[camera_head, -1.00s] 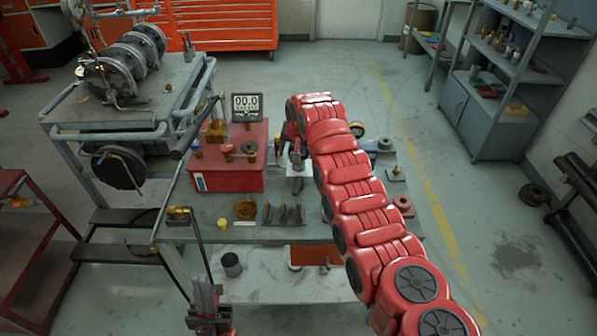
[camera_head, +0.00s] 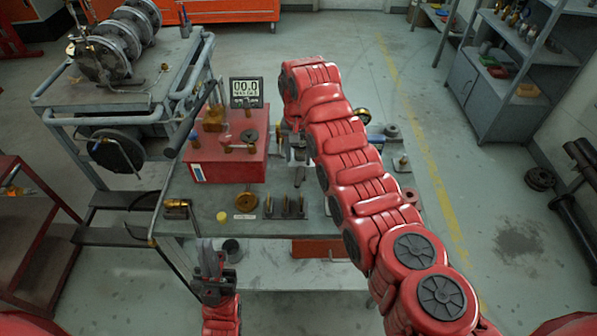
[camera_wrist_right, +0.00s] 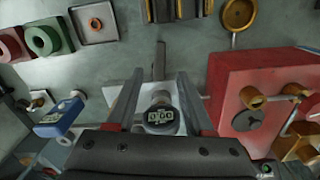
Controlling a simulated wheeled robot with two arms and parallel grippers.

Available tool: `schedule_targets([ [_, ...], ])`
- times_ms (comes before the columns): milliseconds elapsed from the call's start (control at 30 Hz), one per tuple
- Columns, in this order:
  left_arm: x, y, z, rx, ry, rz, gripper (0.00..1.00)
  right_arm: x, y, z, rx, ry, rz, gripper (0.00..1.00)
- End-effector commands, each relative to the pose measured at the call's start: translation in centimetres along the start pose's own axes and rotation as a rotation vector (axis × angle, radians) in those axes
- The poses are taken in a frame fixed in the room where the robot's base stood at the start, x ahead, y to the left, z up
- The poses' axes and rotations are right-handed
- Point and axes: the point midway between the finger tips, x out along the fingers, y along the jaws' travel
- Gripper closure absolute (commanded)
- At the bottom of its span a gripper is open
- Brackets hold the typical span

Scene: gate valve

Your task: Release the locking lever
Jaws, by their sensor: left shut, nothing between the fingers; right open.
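My right gripper (camera_wrist_right: 161,73) is open in the right wrist view. Its two fingers stand on either side of a round black part with a small counter display (camera_wrist_right: 160,113) on a pale square base. A narrow grey bar (camera_wrist_right: 160,62), which looks like the lever, sticks out from this part, between and beyond the fingertips. I cannot tell whether a finger touches it. In the head view my right arm hides most of this spot, and the right gripper (camera_head: 291,138) shows only partly. My left gripper (camera_head: 207,247) is shut and empty at the bench's front edge.
A red box (camera_head: 228,165) with fittings and a digital display (camera_head: 246,90) stands left of the right gripper. A brass ring (camera_head: 246,202) and a slotted grey block (camera_head: 287,208) lie near the bench's front edge. A blue part (camera_wrist_right: 60,118) lies left in the wrist view.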

Motion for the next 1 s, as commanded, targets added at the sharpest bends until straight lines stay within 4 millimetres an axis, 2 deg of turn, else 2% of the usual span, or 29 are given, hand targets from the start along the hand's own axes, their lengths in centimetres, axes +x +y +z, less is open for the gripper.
schedule_targets([
  [200, 1.4, -0.1, -0.2, 0.000, 0.000, 0.000, 1.00, 5.1, 0.1, 0.1, 0.000, -0.006, 0.004, 0.47],
  [333, 1.2, -0.1, -0.2, 0.000, 0.000, 0.000, 1.00, 6.9, 0.1, 0.0, 0.000, -0.003, 0.004, 0.47],
  [533, 1.2, -0.1, -0.2, 0.000, 0.000, 0.000, 1.00, 8.2, 0.0, 0.1, -0.001, -0.002, 0.002, 0.47],
  [867, 1.1, -0.1, -0.2, 0.000, 0.000, 0.000, 1.00, 8.5, 0.0, -0.1, 0.000, 0.002, -0.001, 0.47],
  [900, 1.1, -0.1, -0.2, 0.000, 0.000, 0.000, 1.00, 8.5, 0.0, -0.1, 0.000, 0.002, -0.001, 0.49],
  [1000, 1.1, -0.1, -0.2, 0.000, 0.000, 0.000, 1.00, 8.4, 0.0, -0.1, 0.000, 0.002, -0.001, 0.67],
])
